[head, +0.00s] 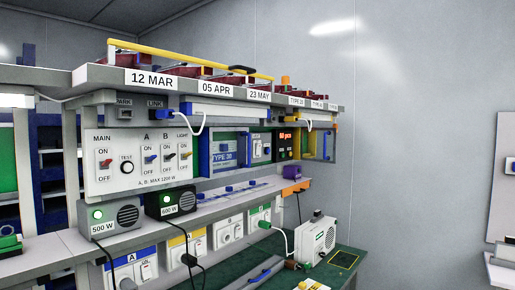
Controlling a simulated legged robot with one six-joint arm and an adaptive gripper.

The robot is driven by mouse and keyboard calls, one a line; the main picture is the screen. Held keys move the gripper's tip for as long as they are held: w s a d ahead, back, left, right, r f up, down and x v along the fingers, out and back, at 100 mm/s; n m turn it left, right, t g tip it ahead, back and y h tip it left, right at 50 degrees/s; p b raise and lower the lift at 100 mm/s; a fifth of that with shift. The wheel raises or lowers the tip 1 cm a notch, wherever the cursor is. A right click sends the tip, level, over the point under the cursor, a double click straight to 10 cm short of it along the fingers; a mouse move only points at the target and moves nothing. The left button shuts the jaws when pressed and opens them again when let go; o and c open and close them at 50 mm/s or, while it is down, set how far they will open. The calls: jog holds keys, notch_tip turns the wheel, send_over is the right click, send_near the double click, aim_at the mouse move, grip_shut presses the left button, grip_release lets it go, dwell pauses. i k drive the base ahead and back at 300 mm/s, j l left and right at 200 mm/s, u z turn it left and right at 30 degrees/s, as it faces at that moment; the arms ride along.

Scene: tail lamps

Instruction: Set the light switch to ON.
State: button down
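The light switch (185,156) is a small toggle under the word LIGHT at the right end of a white control panel (134,180). ON is printed above it and OFF below it. It is too small to tell which way its lever points. On the same panel, to its left, are a red MAIN switch (105,163), a black round TEST button (126,167), and the A switch (151,159) and B switch (169,158). My gripper is not in the head view, and nothing covers the panel.
Two 500 W and 600 W boxes with green lights, a grey one (110,217) and a black one (171,204), stand on the shelf below the panel. A date-labelled shelf (190,92) overhangs it. A white cable (203,123) hangs to the right. Floor space is not visible.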

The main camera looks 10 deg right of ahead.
aim_at(259, 147)
jog(key=i+l+u, duration=0.35)
jog(key=i+l, duration=0.85)
